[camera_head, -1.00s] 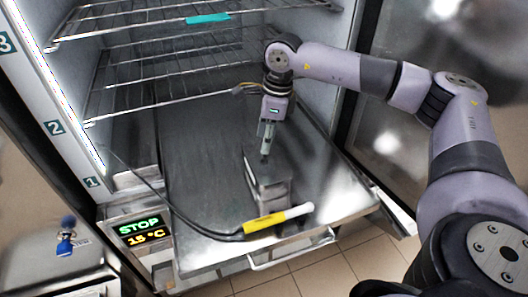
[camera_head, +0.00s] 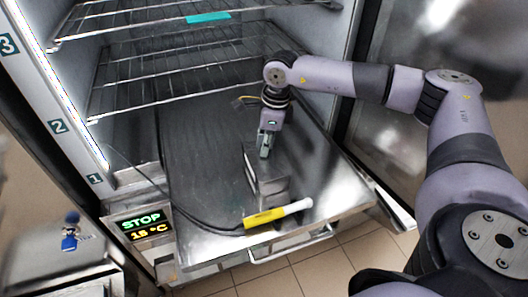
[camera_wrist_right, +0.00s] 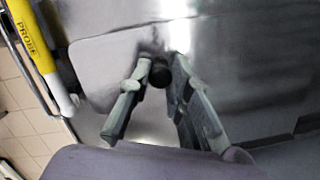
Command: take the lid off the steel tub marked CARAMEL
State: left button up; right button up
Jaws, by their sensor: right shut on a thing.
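A steel tub (camera_head: 270,190) with a flat steel lid stands on the pulled-out bottom steel surface of the cabinet. No CARAMEL marking is readable on it. My right gripper (camera_head: 264,154) points down at the top of the tub. In the right wrist view, the fingers of my right gripper (camera_wrist_right: 160,78) are shut on the dark round knob (camera_wrist_right: 161,73) of the lid (camera_wrist_right: 105,65). The lid appears to lie on the tub; I cannot see a gap. My left gripper is not in view.
A yellow and white probe (camera_head: 278,214) lies in front of the tub, its cable running left; it reads PROBE in the wrist view (camera_wrist_right: 32,45). Wire shelves (camera_head: 180,85) are above. The open door (camera_head: 420,130) is at right. A STOP display (camera_head: 142,227) is at left.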

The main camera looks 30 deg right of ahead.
grip_shut()
